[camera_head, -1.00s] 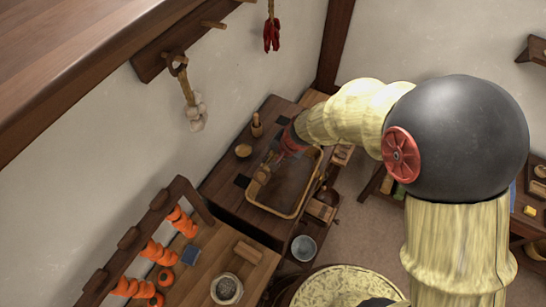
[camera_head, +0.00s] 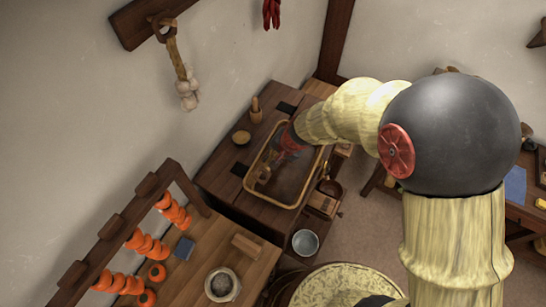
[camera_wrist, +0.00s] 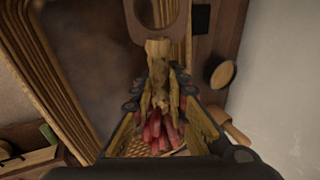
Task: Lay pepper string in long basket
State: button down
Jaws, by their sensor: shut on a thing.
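The pepper string is in my gripper (camera_wrist: 165,100). Its wooden ring (camera_wrist: 152,34), tan braided stem (camera_wrist: 158,58) and red peppers (camera_wrist: 160,132) show in the wrist view, with the stem between the fingers. The long basket (camera_head: 320,168) lies on the dark bench. In the head view my gripper (camera_head: 284,156) is over its far part, and my arm hides some of it. The ribbed basket wall also shows in the wrist view (camera_wrist: 45,65). I cannot tell whether the string touches the basket floor.
A small bowl (camera_head: 241,137) and a wooden pestle-like piece (camera_head: 256,110) stand left of the basket. A garlic string (camera_head: 187,92) and another red pepper string (camera_head: 271,13) hang on the wall. Orange bunches (camera_head: 145,242) hang at lower left.

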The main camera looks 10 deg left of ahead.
jog(key=shift+f, duration=0.1)
jog(key=c, duration=1.7)
grip_release()
jog(key=shift+c, duration=0.2)
jog(key=o, duration=0.4)
jog(key=shift+o, duration=1.4)
jog(key=a+p+v, duration=0.1)
jog(key=p+v, duration=0.5)
jog(key=v, duration=0.3)
jog(key=shift+w+r+p, duration=0.15)
jog(key=shift+r+p, duration=0.15)
jog(key=shift+r, duration=0.3)
jog(key=shift+d, duration=0.1)
